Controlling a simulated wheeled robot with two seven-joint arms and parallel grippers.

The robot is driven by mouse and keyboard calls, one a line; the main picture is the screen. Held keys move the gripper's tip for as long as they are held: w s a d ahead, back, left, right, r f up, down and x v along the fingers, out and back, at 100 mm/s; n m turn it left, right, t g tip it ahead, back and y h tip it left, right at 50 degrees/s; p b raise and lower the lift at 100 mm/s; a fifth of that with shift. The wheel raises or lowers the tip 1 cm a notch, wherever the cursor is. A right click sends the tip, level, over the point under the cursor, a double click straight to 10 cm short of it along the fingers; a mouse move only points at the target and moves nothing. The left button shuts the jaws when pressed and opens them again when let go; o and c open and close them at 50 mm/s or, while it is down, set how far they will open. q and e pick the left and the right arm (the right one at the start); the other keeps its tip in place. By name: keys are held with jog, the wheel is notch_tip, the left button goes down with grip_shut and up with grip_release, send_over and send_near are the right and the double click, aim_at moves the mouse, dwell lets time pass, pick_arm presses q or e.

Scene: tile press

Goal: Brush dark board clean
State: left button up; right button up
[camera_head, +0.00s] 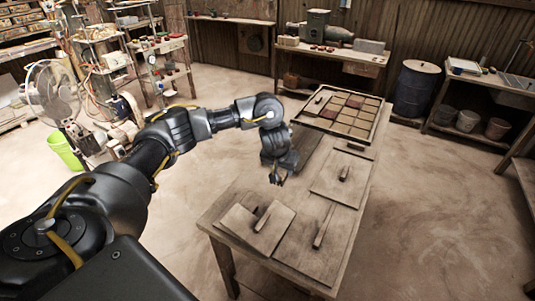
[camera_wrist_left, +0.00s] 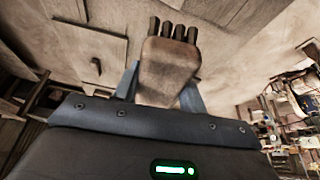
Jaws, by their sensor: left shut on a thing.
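My left gripper (camera_head: 277,179) hangs over the left edge of the wooden table. In the left wrist view its two blue-grey fingers (camera_wrist_left: 161,88) are shut on a brush (camera_wrist_left: 169,72), a brown block with several dark bristle tufts pointing away from the gripper. In the head view the brush is too small to make out clearly. A dark board (camera_head: 314,152) lies on the table just right of and behind the gripper, partly hidden by the arm. I cannot tell how much dust is on it. My right gripper is not in view.
Lighter boards with handles lie on the table (camera_head: 213,222): one at right (camera_head: 328,190), one at front left (camera_head: 240,226), one at front (camera_head: 305,257). A tray (camera_head: 303,121) of square tiles stands at the far end. Open floor lies right of the table.

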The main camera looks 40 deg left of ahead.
pick_arm(q)
jog(key=s+d+r+m+h, duration=0.2)
jog(key=s+d+r+m, duration=0.1)
jog(key=d+r+m, duration=0.3)
jog(key=s+d+r+m+h, duration=0.1)
jog(key=s+d+r+m, duration=0.25)
jog(key=d, duration=0.35)
jog(key=s+f+m+g+h+b, duration=0.1)
jog(key=s+f+m+b, duration=0.3)
jog(key=s, duration=0.5)
notch_tip(320, 180, down, 2)
jog(key=shift+s+a+f+g+h+b, duration=0.15)
jog(key=shift+a+f+g+h+b, duration=0.2)
jog(key=shift+b, duration=0.4)
